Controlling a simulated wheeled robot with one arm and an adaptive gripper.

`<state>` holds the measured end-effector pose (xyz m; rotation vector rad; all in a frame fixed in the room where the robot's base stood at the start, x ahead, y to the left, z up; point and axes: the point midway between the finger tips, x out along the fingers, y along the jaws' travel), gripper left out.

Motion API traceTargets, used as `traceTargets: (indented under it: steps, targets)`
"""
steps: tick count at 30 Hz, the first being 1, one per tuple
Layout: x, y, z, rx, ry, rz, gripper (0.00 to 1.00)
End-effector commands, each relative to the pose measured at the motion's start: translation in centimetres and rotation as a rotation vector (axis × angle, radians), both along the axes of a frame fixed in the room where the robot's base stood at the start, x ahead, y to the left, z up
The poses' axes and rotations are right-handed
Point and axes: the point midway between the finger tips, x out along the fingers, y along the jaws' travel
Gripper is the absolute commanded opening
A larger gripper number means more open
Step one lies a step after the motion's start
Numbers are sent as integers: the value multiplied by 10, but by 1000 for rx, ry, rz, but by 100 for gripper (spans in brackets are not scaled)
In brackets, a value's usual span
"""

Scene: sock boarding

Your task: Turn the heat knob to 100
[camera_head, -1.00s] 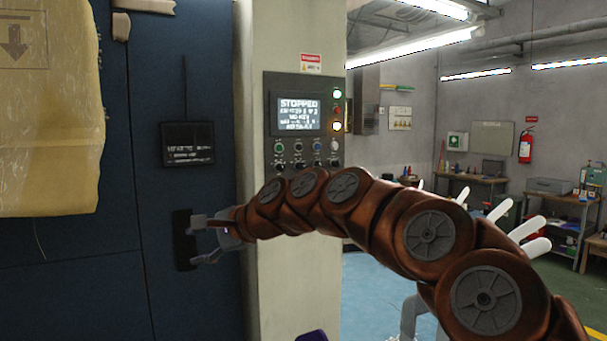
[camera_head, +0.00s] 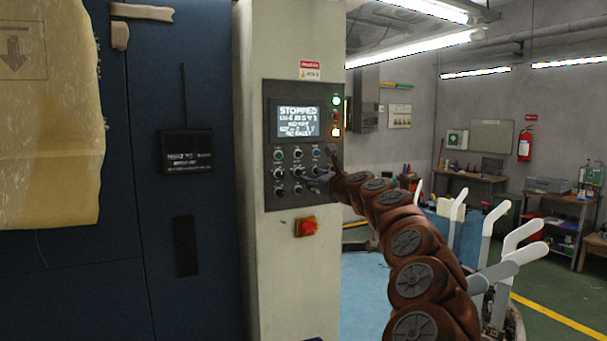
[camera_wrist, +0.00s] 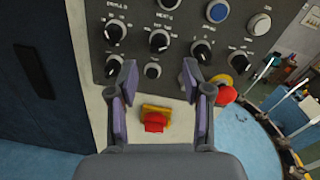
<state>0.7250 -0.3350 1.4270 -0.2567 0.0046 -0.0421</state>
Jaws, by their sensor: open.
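A dark control panel (camera_head: 270,119) on the pale cabinet column carries several black knobs with white pointers. In the wrist view they include an upper-left knob (camera_wrist: 115,28), a middle knob (camera_wrist: 158,41), a right knob (camera_wrist: 201,52) and a far-right knob (camera_wrist: 239,61). Their labels are too blurred to tell which is the heat knob. My gripper (camera_head: 318,179) is in front of the panel's lower right part. In the wrist view my gripper (camera_wrist: 159,74) is open and empty, its fingertips spread below the middle knob. A small knob (camera_wrist: 153,70) shows between them.
The screen (camera_head: 298,121) reads STOPPED. A red button on a yellow base (camera_head: 307,227) sits below the panel, and another red knob (camera_wrist: 226,93) shows at right in the wrist view. The blue door (camera_head: 195,60) stands left.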

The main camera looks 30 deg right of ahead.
Motion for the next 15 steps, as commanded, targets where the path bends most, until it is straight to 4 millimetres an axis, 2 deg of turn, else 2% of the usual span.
traceTargets:
  steps: [15]
  targets:
    - [35, -1, 0, -5, 2, -1, 50]
